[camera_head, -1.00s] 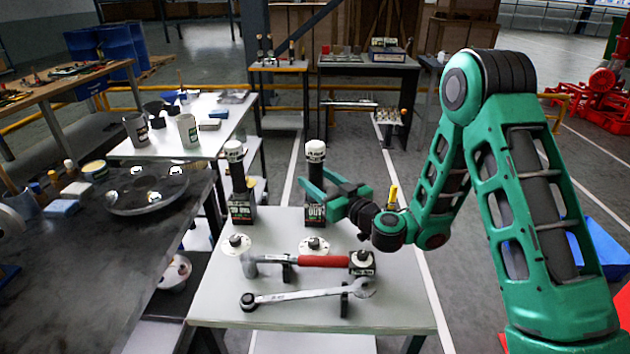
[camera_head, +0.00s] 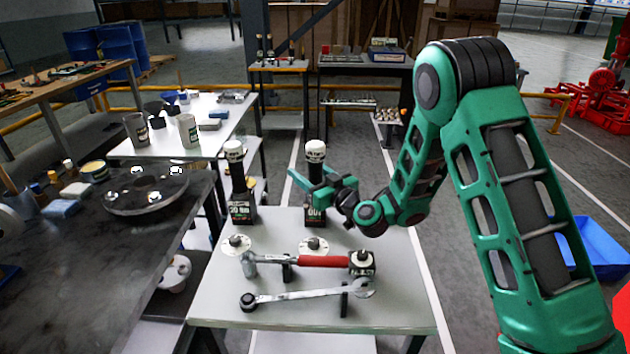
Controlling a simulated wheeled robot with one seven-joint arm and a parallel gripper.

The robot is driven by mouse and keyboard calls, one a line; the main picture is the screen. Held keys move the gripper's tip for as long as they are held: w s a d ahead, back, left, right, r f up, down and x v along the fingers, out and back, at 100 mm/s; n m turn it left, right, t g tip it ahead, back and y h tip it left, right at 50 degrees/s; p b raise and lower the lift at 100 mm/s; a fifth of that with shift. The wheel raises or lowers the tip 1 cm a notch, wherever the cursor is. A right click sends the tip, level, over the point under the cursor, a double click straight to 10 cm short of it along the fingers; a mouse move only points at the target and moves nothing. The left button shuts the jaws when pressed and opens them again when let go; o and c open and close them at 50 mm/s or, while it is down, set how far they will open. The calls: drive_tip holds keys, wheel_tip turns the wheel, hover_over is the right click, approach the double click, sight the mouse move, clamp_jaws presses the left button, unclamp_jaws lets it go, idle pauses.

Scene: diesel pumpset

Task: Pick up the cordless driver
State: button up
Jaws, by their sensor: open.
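Two upright tools that look like cordless drivers stand at the back of the white table. Each has a white top, a black body and a labelled block at the foot. The left driver (camera_head: 238,180) stands clear of my gripper. The right driver (camera_head: 315,152) is partly hidden by my gripper (camera_head: 304,184). My gripper is open at mid-height of the right driver, with one green finger reaching to its left and the other crossing in front. I cannot tell whether they touch it.
A dark bench (camera_head: 90,280) with a round flange (camera_head: 145,193) stands left. The table's front right corner is bare.

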clamp_jaws()
drive_tip(key=shift+r, duration=0.15)
wheel_tip(320, 180, up, 18)
idle(0.7)
